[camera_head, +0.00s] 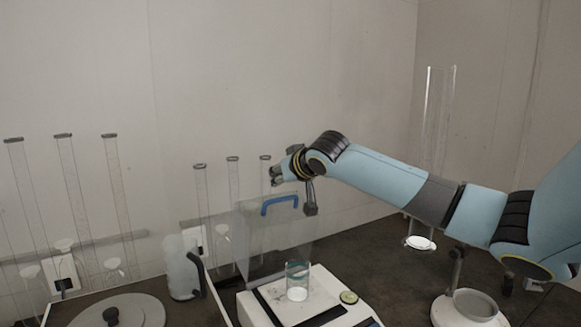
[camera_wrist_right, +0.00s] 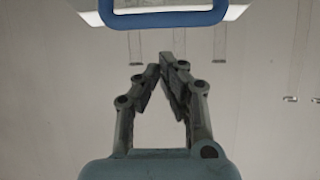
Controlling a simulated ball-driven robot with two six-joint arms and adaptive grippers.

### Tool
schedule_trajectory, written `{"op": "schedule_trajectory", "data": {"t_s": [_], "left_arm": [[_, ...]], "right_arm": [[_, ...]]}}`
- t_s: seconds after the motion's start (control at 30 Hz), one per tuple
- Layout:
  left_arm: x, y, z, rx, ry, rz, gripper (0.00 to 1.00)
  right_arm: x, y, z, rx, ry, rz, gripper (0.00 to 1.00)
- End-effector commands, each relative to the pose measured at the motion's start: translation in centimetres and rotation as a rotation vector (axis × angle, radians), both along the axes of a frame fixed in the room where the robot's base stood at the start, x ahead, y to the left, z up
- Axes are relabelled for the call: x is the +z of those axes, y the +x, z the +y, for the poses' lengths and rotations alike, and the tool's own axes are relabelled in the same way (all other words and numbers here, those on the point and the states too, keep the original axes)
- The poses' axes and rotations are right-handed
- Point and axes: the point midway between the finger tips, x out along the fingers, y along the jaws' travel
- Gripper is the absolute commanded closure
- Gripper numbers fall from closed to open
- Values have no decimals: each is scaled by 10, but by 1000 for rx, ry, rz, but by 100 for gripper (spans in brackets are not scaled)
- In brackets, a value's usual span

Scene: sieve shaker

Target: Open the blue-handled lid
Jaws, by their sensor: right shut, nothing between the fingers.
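The blue handle (camera_head: 280,200) sits at the top edge of a clear lid (camera_head: 262,240), which stands raised, roughly upright, over the back of a white balance (camera_head: 255,308). A small glass beaker (camera_head: 297,270) with white contents stands on the balance. My right gripper (camera_head: 275,177) is just above the handle in the head view, and apart from it. In the right wrist view the gripper (camera_wrist_right: 165,70) has its fingertips together with nothing between them, and the blue handle (camera_wrist_right: 168,19) crosses the top of the picture. My left gripper is not in view.
Several tall glass tubes (camera_head: 116,190) stand along the back wall at left. A white stand (camera_head: 468,307) is at right. Dark table (camera_head: 375,255) is free behind the balance.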

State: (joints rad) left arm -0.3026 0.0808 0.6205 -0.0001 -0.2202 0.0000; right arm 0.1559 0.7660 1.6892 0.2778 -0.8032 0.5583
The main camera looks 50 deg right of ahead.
Motion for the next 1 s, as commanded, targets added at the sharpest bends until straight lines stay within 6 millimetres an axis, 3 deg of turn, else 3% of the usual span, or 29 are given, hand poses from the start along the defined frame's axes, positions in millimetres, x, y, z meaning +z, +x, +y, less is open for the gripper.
{"op": "schedule_trajectory", "data": {"t_s": [0.2,0.4,0.53,1.0], "left_arm": [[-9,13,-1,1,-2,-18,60],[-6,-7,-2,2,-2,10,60],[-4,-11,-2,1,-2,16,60],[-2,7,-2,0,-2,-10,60]], "right_arm": [[12,-46,15,9,-13,10,100],[25,-72,23,5,-12,8,100],[29,-80,26,4,-9,6,100],[30,-85,29,4,-1,4,100]]}}
